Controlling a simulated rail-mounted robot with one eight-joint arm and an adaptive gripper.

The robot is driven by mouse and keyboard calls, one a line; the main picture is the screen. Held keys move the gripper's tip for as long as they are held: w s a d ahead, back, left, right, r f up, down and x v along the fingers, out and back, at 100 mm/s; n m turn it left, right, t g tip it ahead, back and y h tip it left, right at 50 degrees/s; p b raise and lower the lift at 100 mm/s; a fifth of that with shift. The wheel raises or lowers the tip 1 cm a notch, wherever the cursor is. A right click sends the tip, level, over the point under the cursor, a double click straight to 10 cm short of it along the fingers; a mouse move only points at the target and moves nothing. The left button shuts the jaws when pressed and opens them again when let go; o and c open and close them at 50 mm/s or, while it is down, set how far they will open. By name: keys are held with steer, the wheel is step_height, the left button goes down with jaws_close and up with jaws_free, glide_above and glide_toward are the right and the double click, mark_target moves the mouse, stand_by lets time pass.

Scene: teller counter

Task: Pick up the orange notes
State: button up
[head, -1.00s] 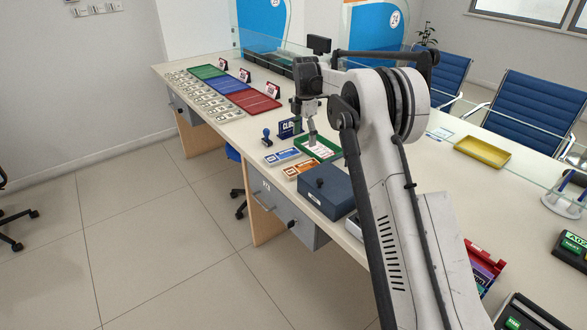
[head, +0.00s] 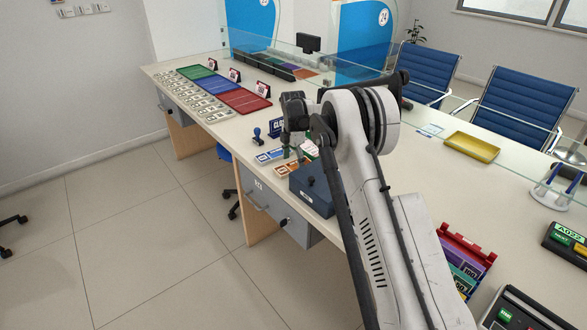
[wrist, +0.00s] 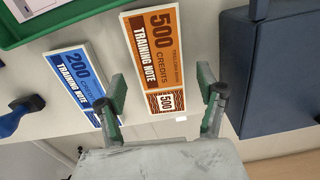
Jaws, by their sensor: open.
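The orange notes (wrist: 157,60) are a flat stack printed "500 credits training note", lying on the counter in the wrist view. In the head view the orange notes (head: 287,170) show beside the dark blue box. My gripper (wrist: 164,95) is open and empty in the wrist view, its two fingers on either side of the lower end of the orange stack, apart from it. In the head view my gripper (head: 293,150) hangs over the notes and partly hides them.
A blue 200-credit stack (wrist: 77,82) lies just left of the orange notes, close to the left finger. The dark blue box (wrist: 270,75) stands close on the right. A green tray (wrist: 60,15) and a blue-handled stamp (wrist: 22,112) are to the left.

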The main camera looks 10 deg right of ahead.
steer(key=shift+f, duration=0.85)
steer(key=c, duration=1.3)
steer(key=shift+o, duration=0.2)
steer(key=shift+r, duration=0.1)
